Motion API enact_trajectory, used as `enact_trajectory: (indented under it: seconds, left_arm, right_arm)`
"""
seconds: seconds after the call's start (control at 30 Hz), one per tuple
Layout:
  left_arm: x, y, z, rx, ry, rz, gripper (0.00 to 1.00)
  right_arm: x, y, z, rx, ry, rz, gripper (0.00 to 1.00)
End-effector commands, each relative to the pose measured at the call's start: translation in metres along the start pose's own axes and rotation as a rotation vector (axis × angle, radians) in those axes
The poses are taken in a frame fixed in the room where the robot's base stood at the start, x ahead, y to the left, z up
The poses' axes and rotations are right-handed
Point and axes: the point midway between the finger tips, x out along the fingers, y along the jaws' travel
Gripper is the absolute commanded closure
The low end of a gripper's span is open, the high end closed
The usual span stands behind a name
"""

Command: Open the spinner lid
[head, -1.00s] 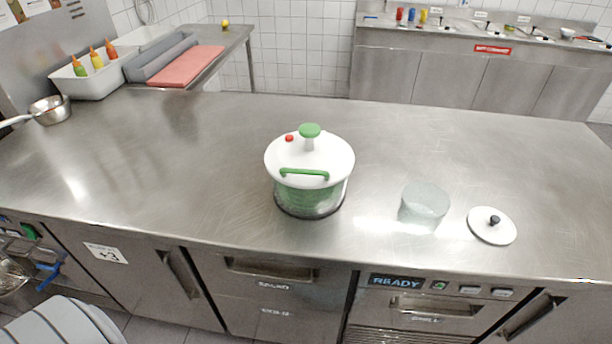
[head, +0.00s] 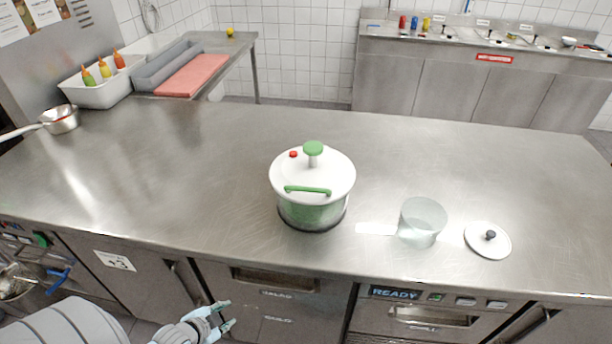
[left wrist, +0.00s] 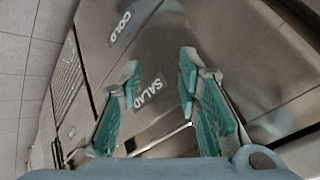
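The salad spinner (head: 312,212) stands upright on the steel counter in the middle of the head view. Its white lid (head: 330,178) sits on the clear and green bowl. The lid carries a green knob (head: 313,149), a small red button (head: 293,154) and a green front handle (head: 307,190). My left gripper (head: 222,313) is below and left of the spinner, in front of the counter's drawers, apart from it. In the left wrist view, its teal fingers (left wrist: 158,85) are spread with nothing between them. My right gripper is not in view.
A clear glass container (head: 423,222) and a round white lid with a black knob (head: 488,240) lie right of the spinner. A steel pan (head: 60,120) is at the far left. The counter left of the spinner is clear.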

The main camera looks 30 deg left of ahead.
Motion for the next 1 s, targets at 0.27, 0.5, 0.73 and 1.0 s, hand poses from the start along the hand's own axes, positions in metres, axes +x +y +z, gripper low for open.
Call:
enact_trajectory:
  seconds: [0.27, 0.5, 0.73, 1.0]
  left_arm:
    - [-0.155, -0.118, -0.228, 0.771, 0.664, -0.248, 0.69]
    - [-0.193, -0.136, -0.282, 0.943, 0.833, -0.409, 0.69]
    - [-0.156, -0.132, -0.310, 0.939, 0.828, -0.417, 0.69]
    - [-0.127, -0.131, -0.344, 0.933, 0.823, -0.418, 0.69]
  right_arm:
    - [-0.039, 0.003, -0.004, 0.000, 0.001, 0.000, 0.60]
    - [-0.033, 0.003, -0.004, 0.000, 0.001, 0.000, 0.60]
    - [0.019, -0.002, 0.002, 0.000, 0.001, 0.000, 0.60]
    - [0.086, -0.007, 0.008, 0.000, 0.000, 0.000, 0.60]
